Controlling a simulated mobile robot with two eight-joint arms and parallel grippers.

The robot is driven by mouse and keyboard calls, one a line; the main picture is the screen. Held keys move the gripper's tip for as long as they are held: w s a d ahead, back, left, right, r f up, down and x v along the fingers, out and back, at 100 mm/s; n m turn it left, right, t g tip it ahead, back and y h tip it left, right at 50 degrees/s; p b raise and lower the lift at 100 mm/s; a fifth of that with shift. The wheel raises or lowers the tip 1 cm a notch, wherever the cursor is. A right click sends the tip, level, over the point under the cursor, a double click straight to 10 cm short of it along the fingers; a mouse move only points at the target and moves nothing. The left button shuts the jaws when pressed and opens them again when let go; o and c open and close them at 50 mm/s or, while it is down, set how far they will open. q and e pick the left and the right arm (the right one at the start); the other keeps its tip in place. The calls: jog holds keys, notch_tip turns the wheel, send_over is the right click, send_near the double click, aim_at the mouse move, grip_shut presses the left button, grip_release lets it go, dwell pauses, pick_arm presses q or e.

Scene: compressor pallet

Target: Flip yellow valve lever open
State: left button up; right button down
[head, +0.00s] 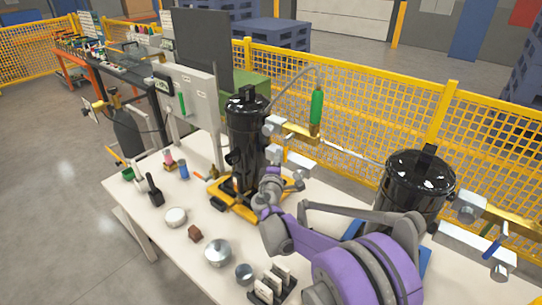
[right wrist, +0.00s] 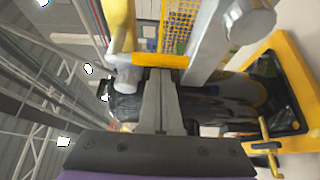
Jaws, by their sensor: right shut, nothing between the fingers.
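The yellow valve lever (right wrist: 160,60) crosses just beyond my right fingertips in the right wrist view, beside silver pipe fittings. In the head view, the lever is small near the brass valve body (head: 300,131) on the left black compressor (head: 246,130). My right gripper (right wrist: 160,75) is shut with nothing between its fingers. Its tips point at the lever; I cannot tell whether they touch it. In the head view, my right gripper (head: 270,178) is in front of the compressor, below the valve, partly hidden by its own wrist. My left gripper is out of view.
The compressor stands on a yellow base (head: 240,211) on a pale table (head: 150,222). A second black compressor (head: 418,185) with a blue lever (head: 492,247) stands at right. Small parts and tools lie at the table's front. A yellow mesh fence (head: 390,115) runs behind.

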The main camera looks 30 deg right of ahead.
jog(key=shift+s+d+f+n+g+y+b, duration=0.15)
jog(key=shift+s+n+g, duration=0.1)
jog(key=shift+n, duration=0.15)
jog(key=shift+s+d+r+n+g+y+b, duration=0.15)
jog(key=shift+s+n, duration=0.1)
jog(key=shift+n, duration=0.15)
dwell(0.5)
jog(key=shift+s+d+n+g+b, duration=0.2)
jog(key=shift+s+n+g+b, duration=0.2)
jog(key=shift+s+n+g, duration=0.4)
jog(key=s+r+n+g, duration=0.1)
jog(key=n+g, duration=0.1)
jog(key=s+d+r+n+g, duration=0.1)
jog(key=r+n+g, duration=0.1)
jog(key=n, duration=0.1)
jog(key=s+r+n+g, duration=0.1)
jog(key=n+g, duration=0.2)
jog(key=shift+s+d+r+p, duration=0.25)
jog(key=shift+d+r+p, duration=0.05)
jog(key=shift+p, duration=0.1)
jog(key=shift+r, duration=0.15)
dwell(0.4)
